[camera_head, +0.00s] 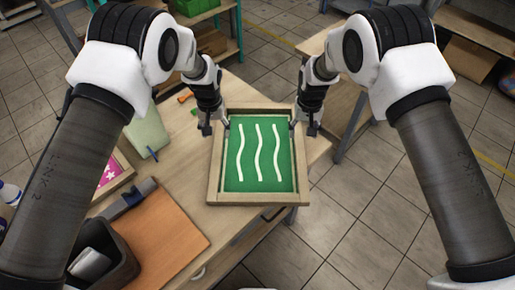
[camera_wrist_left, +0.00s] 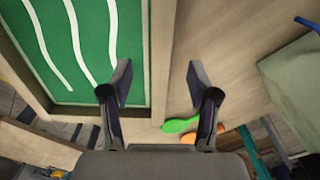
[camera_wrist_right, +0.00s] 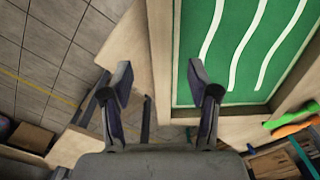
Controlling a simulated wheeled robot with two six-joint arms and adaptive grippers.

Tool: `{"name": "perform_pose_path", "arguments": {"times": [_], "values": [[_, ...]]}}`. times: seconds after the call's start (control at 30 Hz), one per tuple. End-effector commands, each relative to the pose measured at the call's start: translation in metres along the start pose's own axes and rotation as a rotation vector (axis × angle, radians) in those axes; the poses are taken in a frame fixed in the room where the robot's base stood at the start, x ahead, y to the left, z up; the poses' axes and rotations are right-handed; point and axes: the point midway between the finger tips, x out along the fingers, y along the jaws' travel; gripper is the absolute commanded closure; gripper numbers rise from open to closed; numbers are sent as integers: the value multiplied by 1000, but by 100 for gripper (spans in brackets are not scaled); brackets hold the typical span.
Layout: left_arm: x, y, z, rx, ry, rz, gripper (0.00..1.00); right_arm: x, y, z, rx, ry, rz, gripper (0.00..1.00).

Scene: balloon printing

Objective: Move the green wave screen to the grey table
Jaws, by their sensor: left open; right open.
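The green wave screen (camera_head: 240,160) is a wooden frame around a green panel with 3 white wavy lines. It rests on the wooden table (camera_head: 185,190), with its right side near the table's right edge. My left gripper (camera_head: 216,127) is open at the frame's left side, near the far corner. In the left wrist view the fingers (camera_wrist_left: 155,85) are spread on either side of the frame's wooden side bar. My right gripper (camera_head: 302,127) is open at the frame's right side. In the right wrist view the fingers (camera_wrist_right: 160,85) are spread across the other side bar. I cannot tell whether either gripper touches the frame.
A pink screen (camera_head: 112,175), a pale green item (camera_head: 147,130), an orange-brown board (camera_head: 160,235) and a dark bin (camera_head: 103,255) lie on the left of the table. Another wooden table (camera_head: 345,100) stands to the right. Open tiled floor (camera_head: 370,215) lies right of the table.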

Motion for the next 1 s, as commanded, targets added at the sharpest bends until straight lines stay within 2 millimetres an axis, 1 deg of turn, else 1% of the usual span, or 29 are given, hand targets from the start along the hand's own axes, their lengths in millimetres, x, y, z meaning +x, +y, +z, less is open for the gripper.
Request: {"name": "perform_pose_path", "arguments": {"times": [0.17, 0.4, 0.5, 0.63, 0.87, 0.9, 0.97, 1.0], "values": [[18, 0, 1, 0, -2, 0, 40, 18, 0, 1, -1, -3, 0, 40], [58, -1, 1, -1, -2, 0, 40, 58, 0, 1, 0, -3, 0, 40], [70, 0, 1, -1, -2, 1, 40, 70, 0, 0, 0, -2, -1, 40], [77, 0, 0, 0, 0, 0, 40, 77, 0, 0, 0, 0, -1, 40], [78, 0, 0, 0, 0, 0, 40, 78, 0, 0, 0, 0, 0, 40], [78, 0, 0, 0, 0, 0, 47, 78, 0, 0, 0, 0, 0, 47], [78, 0, 0, 0, 0, 0, 68, 78, 0, 0, 0, 0, 0, 68], [78, 0, 0, 0, 0, 0, 82, 78, 0, 0, 0, 0, 0, 82]]}}
